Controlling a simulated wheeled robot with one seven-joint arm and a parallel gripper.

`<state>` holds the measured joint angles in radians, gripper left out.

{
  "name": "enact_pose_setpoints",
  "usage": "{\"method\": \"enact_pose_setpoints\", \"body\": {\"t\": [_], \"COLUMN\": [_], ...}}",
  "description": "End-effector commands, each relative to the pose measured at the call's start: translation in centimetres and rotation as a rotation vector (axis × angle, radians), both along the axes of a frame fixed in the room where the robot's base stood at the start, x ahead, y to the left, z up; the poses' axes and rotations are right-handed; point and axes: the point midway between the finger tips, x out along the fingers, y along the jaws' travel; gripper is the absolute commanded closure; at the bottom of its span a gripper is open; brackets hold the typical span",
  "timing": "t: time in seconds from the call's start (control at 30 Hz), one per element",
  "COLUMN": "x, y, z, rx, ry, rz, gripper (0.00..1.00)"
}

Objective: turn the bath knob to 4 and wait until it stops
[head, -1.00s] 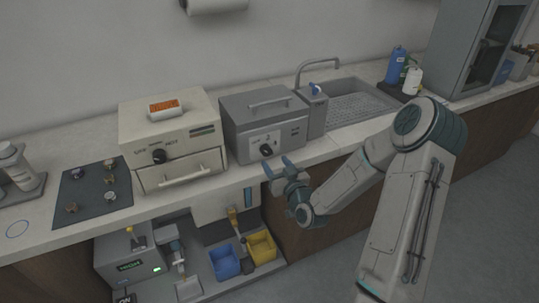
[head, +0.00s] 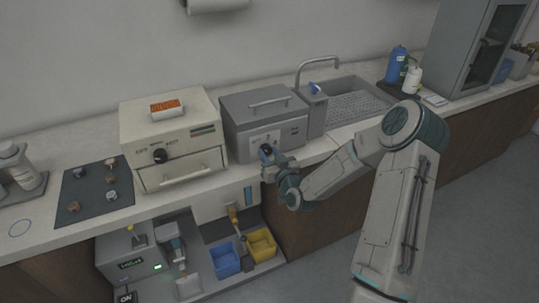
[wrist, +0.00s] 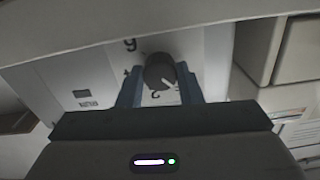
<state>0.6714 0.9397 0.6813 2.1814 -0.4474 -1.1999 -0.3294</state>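The bath is the grey box (head: 245,105) with a lid handle, left of the sink. Its black round knob (wrist: 160,71) is on the pale front panel; its white pointer line slants down and to the right in the wrist view. Numerals stand around it, but most are hidden or unreadable. In the head view the knob (head: 266,149) is partly covered by my gripper (head: 268,156). In the wrist view, the blue fingers of my gripper (wrist: 161,82) stand on either side of the knob, apparently with slim gaps. I cannot tell whether either finger touches it.
A cream oven-like box (head: 172,130) with its own black knob stands left of the bath. The sink (head: 358,100) and tap are on the right. Below the counter are a blue bin (head: 225,262) and a yellow bin (head: 262,245).

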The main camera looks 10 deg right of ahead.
Motion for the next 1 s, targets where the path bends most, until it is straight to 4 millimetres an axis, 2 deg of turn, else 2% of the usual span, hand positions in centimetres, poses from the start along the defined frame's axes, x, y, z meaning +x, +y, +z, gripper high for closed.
{"method": "enact_pose_setpoints", "body": {"t": [0.27, 0.43, 1.0], "x": [-0.02, -0.03, -0.04], "y": [-0.01, -0.03, -0.02], "z": [-0.10, -0.23, -0.19], "rx": [0.040, 0.127, 0.629], "ry": [0.011, 0.034, 0.169], "rz": [0.000, 0.000, -0.001], "gripper": [0.91, 0.91, 0.90]}}
